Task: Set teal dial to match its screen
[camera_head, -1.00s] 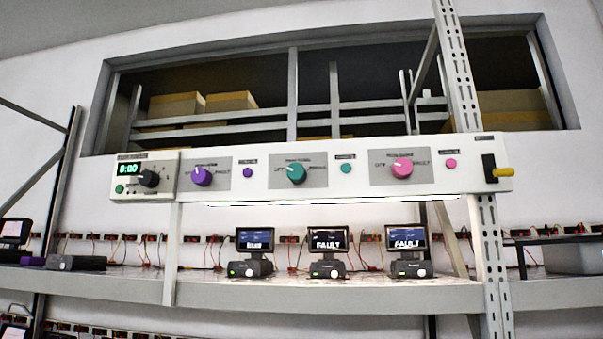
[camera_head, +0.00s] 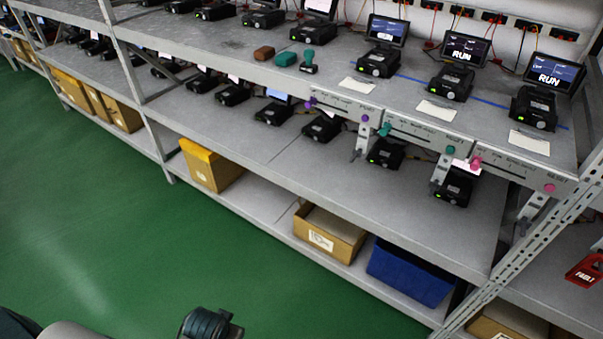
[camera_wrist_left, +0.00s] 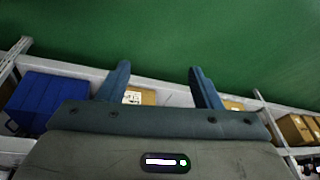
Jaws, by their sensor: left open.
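A teal dial (camera_head: 384,129) sits on a white control strip along the front edge of the upper shelf, between a purple dial (camera_head: 311,103) and a pink dial (camera_head: 475,163). The pointer setting of the teal dial is too small to read. Behind the strip stand small screens; the middle screen (camera_head: 466,48) and right screen (camera_head: 555,75) read RUN, and the left screen (camera_head: 388,30) is too small to read. My left gripper (camera_wrist_left: 159,68) is open and empty in the left wrist view, above the green floor and away from the dial. My right gripper is not in view.
Loose brown and teal pieces (camera_head: 286,58) lie on the upper shelf. An open cardboard box (camera_head: 330,233) and blue bin (camera_head: 410,271) stand on the bottom shelf. A perforated post (camera_head: 540,250) rises at right. The green floor (camera_head: 90,210) in front is clear.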

